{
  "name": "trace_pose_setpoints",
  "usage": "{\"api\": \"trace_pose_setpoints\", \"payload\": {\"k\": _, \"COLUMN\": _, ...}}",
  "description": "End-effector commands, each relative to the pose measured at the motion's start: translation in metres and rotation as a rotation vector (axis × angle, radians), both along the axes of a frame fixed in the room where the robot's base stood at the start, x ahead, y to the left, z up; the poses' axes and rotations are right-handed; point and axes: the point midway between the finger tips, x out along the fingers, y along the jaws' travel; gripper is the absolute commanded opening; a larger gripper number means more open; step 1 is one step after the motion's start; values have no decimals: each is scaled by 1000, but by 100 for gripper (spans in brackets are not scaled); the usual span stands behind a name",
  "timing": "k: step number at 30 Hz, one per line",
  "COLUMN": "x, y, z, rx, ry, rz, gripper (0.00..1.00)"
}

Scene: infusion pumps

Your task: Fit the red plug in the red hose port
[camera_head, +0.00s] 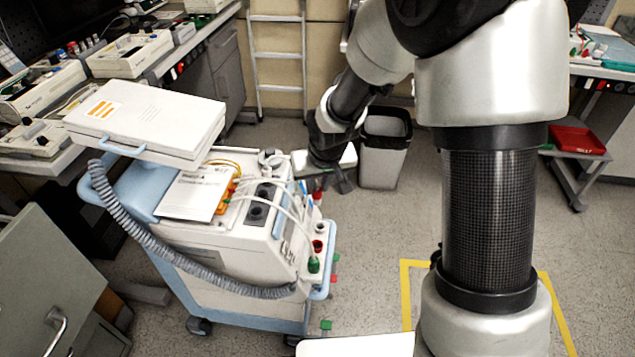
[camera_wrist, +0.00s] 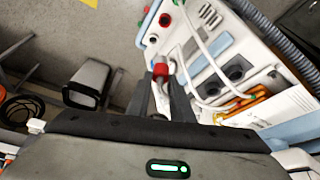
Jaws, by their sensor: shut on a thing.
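My gripper (camera_wrist: 161,86) is shut on the red plug (camera_wrist: 160,70), which shows between its dark fingertips in the wrist view. In the head view my gripper (camera_head: 322,182) is beside the right end of the white pump unit (camera_head: 200,245), with a bit of red (camera_head: 317,196) just below it. The plug looks apart from both.
A green plug (camera_head: 314,264) sits below the fittings. White tubes and a grey corrugated hose (camera_head: 160,248) run along the unit. A bin (camera_head: 385,150) stands behind my gripper.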

Motion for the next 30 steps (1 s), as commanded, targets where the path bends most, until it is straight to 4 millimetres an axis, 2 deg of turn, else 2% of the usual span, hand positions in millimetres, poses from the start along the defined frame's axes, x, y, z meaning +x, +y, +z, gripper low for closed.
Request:
{"api": "trace_pose_setpoints", "payload": {"k": 1, "x": 0, "y": 0, "z": -12, "rx": 0, "ry": 1, "rz": 0, "gripper": 0}}
{"api": "trace_pose_setpoints", "payload": {"k": 3, "x": 0, "y": 0, "z": -20, "rx": 0, "ry": 1, "rz": 0, "gripper": 0}}
{"api": "trace_pose_setpoints", "payload": {"k": 30, "x": -1, "y": 0, "z": -124, "rx": -2, "ry": 4, "rz": 2, "gripper": 0}}
